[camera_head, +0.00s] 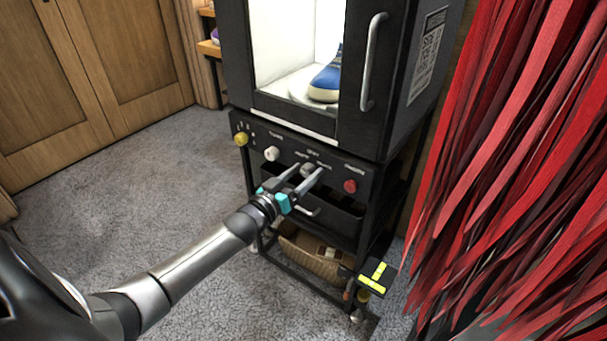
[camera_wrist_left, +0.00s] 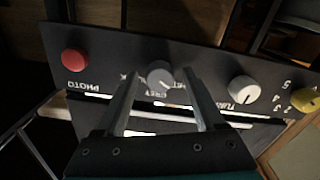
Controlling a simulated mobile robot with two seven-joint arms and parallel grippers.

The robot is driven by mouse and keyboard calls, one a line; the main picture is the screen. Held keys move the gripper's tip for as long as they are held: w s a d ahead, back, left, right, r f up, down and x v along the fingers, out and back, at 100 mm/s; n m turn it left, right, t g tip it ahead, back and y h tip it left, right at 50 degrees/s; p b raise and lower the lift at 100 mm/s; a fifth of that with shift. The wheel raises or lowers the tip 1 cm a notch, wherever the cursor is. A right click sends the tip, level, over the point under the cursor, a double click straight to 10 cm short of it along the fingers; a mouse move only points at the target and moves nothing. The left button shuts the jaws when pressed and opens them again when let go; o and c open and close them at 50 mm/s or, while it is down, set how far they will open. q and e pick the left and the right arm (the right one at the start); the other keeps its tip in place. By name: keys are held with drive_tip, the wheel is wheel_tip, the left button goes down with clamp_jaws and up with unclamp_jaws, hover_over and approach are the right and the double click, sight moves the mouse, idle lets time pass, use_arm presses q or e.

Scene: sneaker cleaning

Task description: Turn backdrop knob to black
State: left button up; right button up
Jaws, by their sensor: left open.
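The backdrop knob is the grey knob (camera_head: 308,169) on the black control panel (camera_head: 333,178) under the booth. In the left wrist view this grey knob (camera_wrist_left: 160,74) shows upside down with the panel, with labels around it that seem to read black, grey and white. My left gripper (camera_head: 303,170) is open, its two fingers pointing at the panel. In the left wrist view the fingertips (camera_wrist_left: 160,76) lie on either side of the knob. I cannot tell whether they touch it. My right gripper is not in view.
A red button (camera_head: 350,186), a white knob (camera_head: 271,153) and a yellow knob (camera_head: 240,138) share the panel. Above is the lit booth with a blue shoe (camera_head: 326,80). A drawer handle (camera_head: 306,210) is below. Red strips (camera_head: 510,130) hang at right.

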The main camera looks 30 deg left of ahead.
use_arm(q)
clamp_jaws()
idle(0.4)
